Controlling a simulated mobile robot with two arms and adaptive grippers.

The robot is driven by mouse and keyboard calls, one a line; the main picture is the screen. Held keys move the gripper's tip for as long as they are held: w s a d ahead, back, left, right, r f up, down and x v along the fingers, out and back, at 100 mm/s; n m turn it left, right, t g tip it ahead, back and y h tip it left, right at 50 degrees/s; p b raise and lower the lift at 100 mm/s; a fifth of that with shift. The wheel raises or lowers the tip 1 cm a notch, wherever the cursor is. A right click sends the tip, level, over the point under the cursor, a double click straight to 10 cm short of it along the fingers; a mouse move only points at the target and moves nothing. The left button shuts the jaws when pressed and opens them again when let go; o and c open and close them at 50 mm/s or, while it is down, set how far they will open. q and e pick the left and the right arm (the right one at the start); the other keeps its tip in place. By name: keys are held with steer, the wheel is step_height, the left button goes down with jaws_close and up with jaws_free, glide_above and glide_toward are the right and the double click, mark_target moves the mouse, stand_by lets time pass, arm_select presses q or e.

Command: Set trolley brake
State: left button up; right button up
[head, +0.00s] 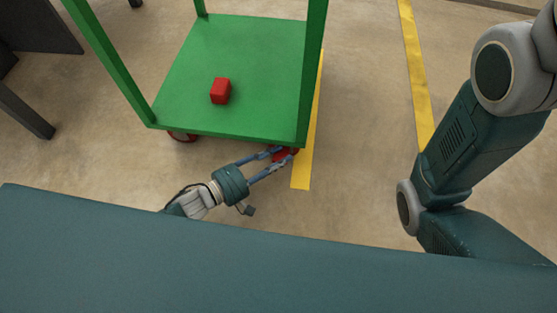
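The green trolley (197,79) stands on the floor ahead of me, with upright green posts at its corners. A red caster (181,136) shows under its near left corner. At the near right corner a red part (284,155), which looks like a caster or its brake, shows low under the deck. My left gripper (284,155) reaches in from the lower left, with its fingers apart on either side of this red part. I cannot tell whether they touch it. My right gripper is not in view; only my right arm shows at the right.
A red block (220,91) lies on the trolley's deck. Yellow floor lines (303,170) run beside the trolley and farther right. Dark furniture (38,30) stands at the upper left. The floor between the trolley and my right arm is clear.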

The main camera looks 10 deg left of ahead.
arm_select(q)
steer(key=shift+w+d, duration=0.15)
steer(key=shift+c, duration=0.2)
jaws_close()
